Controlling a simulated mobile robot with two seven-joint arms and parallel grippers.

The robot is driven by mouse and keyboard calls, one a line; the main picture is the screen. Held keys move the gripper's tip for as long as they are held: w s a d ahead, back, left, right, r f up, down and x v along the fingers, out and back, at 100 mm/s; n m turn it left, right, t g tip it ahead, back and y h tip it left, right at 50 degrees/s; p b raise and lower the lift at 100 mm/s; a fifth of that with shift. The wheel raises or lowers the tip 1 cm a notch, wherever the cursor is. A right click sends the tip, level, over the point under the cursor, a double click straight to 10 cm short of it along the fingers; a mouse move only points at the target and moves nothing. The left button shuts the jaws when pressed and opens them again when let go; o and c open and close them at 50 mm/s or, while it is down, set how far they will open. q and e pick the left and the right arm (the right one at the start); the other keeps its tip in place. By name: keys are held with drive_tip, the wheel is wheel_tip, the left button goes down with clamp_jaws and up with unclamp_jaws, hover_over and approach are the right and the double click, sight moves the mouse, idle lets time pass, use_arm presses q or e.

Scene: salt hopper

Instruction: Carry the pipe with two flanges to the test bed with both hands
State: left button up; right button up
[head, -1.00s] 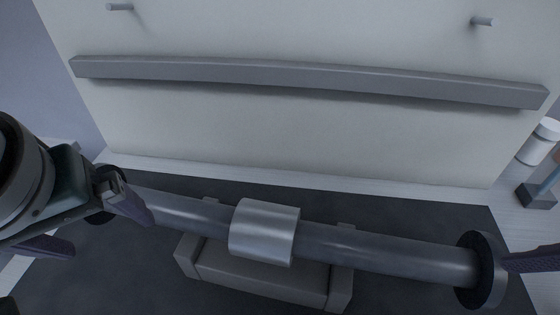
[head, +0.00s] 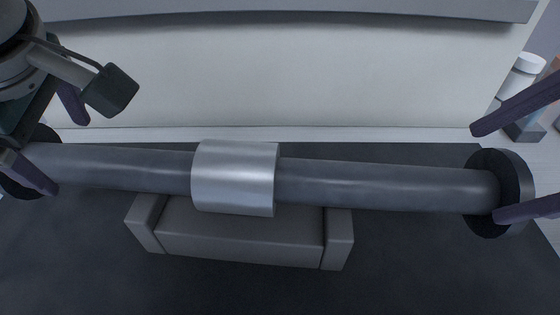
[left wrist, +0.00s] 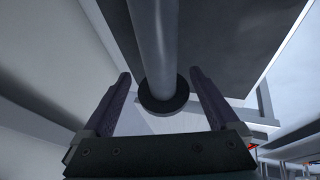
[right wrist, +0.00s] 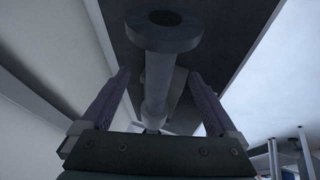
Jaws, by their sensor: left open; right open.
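The grey pipe (head: 390,185) has a shiny sleeve (head: 235,178) at its middle and a dark flange at each end. It lies across a grey block with raised ends (head: 240,235) on a dark surface. My left gripper (head: 58,138) is open, with fingers on either side of the pipe near the left flange (head: 20,185). In the left wrist view the pipe (left wrist: 152,45) runs between the fingers, and that flange (left wrist: 163,98) shows. My right gripper (head: 488,172) is open around the right end, near the right flange (head: 515,190). In the right wrist view the pipe (right wrist: 157,80) shows between the fingers. I cannot tell which thing is the test bed.
A pale wall panel (head: 290,80) with a grey bar (head: 300,12) stands behind the pipe. White-capped bottles (head: 527,68) stand at the right edge, close to my right fingers. The dark surface (head: 80,260) in front of the block is clear.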

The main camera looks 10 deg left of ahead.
sight(457, 181)
use_arm(q)
drive_tip(key=x, duration=0.9)
drive_tip(key=shift+s, duration=0.15)
use_arm(e)
drive_tip(key=x, duration=0.9)
drive_tip(key=shift+s, duration=0.15)
use_arm(q)
drive_tip(key=shift+r, duration=0.1)
clamp_jaws()
use_arm(e)
drive_tip(key=shift+r, duration=0.1)
clamp_jaws()
use_arm(q)
drive_tip(key=shift+r, duration=0.1)
use_arm(e)
drive_tip(key=shift+r, duration=0.15)
use_arm(q)
drive_tip(key=shift+r, duration=0.15)
use_arm(e)
drive_tip(key=shift+r, duration=0.1)
